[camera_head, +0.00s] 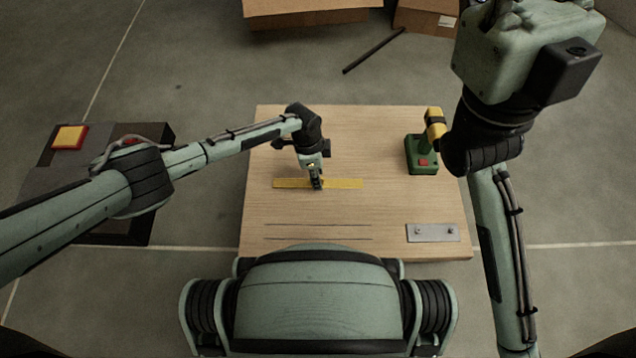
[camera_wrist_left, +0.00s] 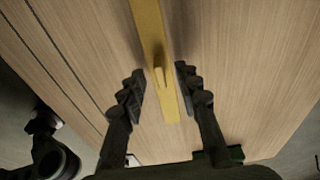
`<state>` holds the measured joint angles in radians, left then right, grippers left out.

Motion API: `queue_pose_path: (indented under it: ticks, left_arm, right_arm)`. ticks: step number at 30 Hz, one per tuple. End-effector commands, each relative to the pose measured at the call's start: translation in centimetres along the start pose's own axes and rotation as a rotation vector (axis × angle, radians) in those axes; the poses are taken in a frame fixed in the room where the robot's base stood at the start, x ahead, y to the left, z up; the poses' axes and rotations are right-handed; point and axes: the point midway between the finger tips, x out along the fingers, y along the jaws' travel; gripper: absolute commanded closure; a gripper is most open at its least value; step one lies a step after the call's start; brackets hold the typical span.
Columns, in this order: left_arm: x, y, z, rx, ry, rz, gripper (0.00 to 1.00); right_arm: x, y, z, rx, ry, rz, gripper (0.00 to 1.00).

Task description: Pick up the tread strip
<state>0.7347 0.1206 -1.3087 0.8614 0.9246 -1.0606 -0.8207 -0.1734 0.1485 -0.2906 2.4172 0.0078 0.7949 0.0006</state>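The tread strip (camera_head: 345,184) is a long, thin yellow bar lying flat on the wooden table, with a small raised tab in its middle. My left gripper (camera_head: 317,187) points down over the middle of the strip. In the left wrist view the strip (camera_wrist_left: 148,25) runs between the two fingers of my left gripper (camera_wrist_left: 160,75), which are apart on either side of the tab. A gap shows between the fingers and the tab. My right gripper (camera_head: 505,10) is raised at the upper right, cut off by the frame edge, and its fingers are unclear.

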Motion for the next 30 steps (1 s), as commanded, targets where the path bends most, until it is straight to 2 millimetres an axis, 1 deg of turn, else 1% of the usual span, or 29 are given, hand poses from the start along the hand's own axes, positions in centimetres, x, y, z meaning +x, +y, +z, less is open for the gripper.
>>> queue_pose_path:
  ticks: [3, 11, 23, 26, 29, 30]
  left_arm:
    - [-0.1, 0.0, 0.0, 0.0, 0.0, 0.0, 0.67]
    - [-0.1, 0.0, 0.0, 0.0, 0.0, 0.0, 0.99]
    - [-0.3, 0.0, 0.0, 0.0, 0.0, 0.0, 1.0]
    - [-0.9, 0.0, -0.1, 0.0, 0.0, 0.0, 1.0]
    - [-2.1, -0.1, -0.3, -0.001, 0.002, -0.001, 1.0]
    - [-2.7, 0.0, -0.4, 0.0, 0.003, -0.001, 1.0]
  right_arm:
    - [0.1, 0.0, 0.0, 0.0, 0.0, 0.0, 0.6]
    - [0.0, 0.0, 0.0, 0.0, 0.0, 0.0, 0.6]
    - [0.1, 0.0, -0.1, -0.001, 0.001, 0.0, 0.6]
    - [0.5, 0.1, -0.2, -0.001, 0.003, 0.0, 0.6]
    - [0.9, 0.1, -0.3, 0.0, 0.002, 0.005, 0.6]
    - [0.7, 0.2, -0.3, 0.003, -0.011, 0.02, 0.6]
